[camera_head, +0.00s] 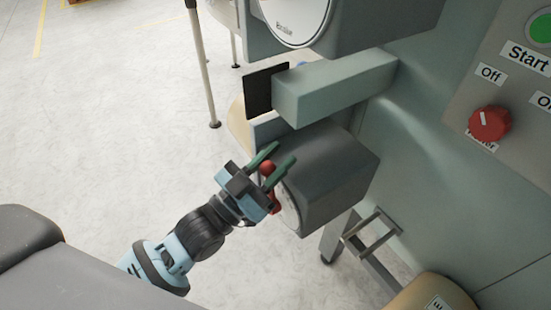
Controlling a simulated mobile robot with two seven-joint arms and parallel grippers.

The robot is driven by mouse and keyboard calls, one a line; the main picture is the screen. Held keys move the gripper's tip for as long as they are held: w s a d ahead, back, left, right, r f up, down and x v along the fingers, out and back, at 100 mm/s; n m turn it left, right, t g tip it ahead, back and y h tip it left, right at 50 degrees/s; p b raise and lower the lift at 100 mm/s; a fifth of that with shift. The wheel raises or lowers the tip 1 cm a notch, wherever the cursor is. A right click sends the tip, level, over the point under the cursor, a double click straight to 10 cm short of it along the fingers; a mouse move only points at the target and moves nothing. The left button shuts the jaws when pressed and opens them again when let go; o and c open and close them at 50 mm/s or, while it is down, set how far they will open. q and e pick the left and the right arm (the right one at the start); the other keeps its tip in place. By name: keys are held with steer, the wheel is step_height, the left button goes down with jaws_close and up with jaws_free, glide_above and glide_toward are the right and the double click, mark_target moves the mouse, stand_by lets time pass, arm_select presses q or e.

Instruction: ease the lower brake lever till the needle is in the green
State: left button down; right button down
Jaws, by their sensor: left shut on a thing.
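The lower brake lever (268,166) is a small red knob at the front of the lower dark grey housing (335,170). My left gripper (276,160) has its two green fingers on either side of the red knob and is shut on it. More red shows just below the fingers, beside the lower dial (291,208). That dial is seen at a steep angle and partly covered by the gripper, so its needle and green zone cannot be made out. My right gripper is out of view.
An upper housing (385,22) with a white dial (296,18) hangs above, with a grey-green bar (335,85) between the housings. At the right is a control panel (462,92) with a red knob (489,123) and a green Start button (541,27). Open floor (110,110) lies left.

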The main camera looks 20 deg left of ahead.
arm_select(q)
steer(key=shift+w+a+n+y+p, duration=0.4)
steer(key=shift+a+n+p, duration=0.1)
steer(key=shift+n, duration=0.4)
steer(key=shift+f, duration=0.2)
steer(key=c, duration=1.1)
jaws_free()
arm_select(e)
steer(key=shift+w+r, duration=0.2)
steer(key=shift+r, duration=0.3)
arm_select(q)
steer(key=b+v, duration=0.1)
steer(key=v, duration=0.7)
steer(key=shift+b, duration=0.3)
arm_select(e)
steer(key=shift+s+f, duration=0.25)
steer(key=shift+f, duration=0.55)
arm_select(q)
steer(key=shift+w+d, duration=0.1)
